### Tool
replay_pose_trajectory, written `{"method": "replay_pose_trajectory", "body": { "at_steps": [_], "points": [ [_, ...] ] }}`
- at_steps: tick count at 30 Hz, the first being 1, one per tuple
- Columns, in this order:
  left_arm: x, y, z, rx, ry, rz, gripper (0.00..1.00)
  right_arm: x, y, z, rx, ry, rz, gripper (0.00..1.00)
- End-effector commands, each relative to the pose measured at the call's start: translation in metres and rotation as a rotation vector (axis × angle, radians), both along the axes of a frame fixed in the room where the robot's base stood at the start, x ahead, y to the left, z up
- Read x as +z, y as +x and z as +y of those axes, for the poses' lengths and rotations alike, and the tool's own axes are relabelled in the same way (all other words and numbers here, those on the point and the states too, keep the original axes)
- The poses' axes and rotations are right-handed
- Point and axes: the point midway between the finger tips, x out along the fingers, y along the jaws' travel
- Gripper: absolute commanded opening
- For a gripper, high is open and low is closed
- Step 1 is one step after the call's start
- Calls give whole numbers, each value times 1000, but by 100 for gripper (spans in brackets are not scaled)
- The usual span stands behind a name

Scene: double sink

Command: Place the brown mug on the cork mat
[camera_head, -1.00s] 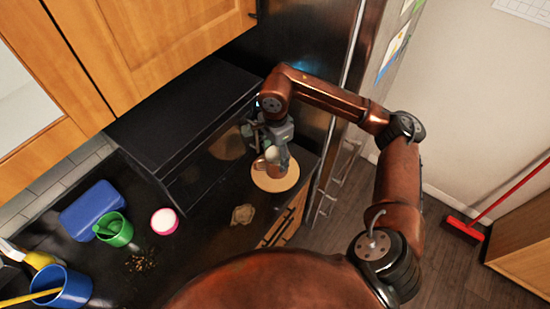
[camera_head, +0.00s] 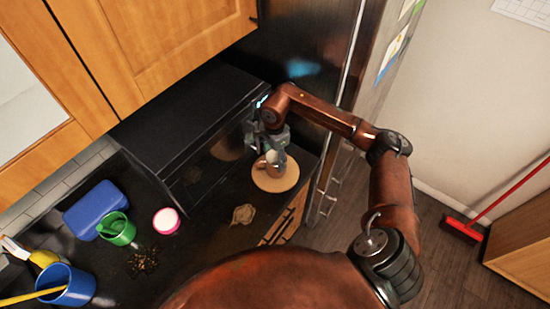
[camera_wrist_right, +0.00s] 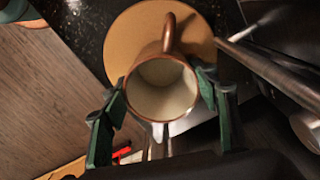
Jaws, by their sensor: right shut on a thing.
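The brown mug (camera_head: 270,162) is over the round tan cork mat (camera_head: 277,184) on the dark counter. In the right wrist view the mug (camera_wrist_right: 168,62) shows its pale inside, with its brown handle pointing toward the mat (camera_wrist_right: 125,38). My right gripper (camera_head: 278,152) is shut on the mug. Its green-grey fingers lie on either side of the mug in the right wrist view. I cannot tell whether the mug's base touches the mat. My left gripper is not in view.
A black appliance (camera_head: 190,120) stands behind and left of the mat. A brown flat item (camera_head: 243,214) lies in front of it. A refrigerator (camera_head: 310,75) rises behind.

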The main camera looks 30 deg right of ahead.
Motion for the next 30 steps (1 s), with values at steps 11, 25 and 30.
{"method": "replay_pose_trajectory", "body": {
  "at_steps": [11, 25, 30],
  "points": [
    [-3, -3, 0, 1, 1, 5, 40, -3, 0, 0, 0, 0, 1, 67],
    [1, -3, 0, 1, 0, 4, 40, 4, 0, 0, 0, 0, -2, 72],
    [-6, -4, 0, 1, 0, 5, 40, 31, 1, 0, 1, -1, -4, 72]
  ]
}}
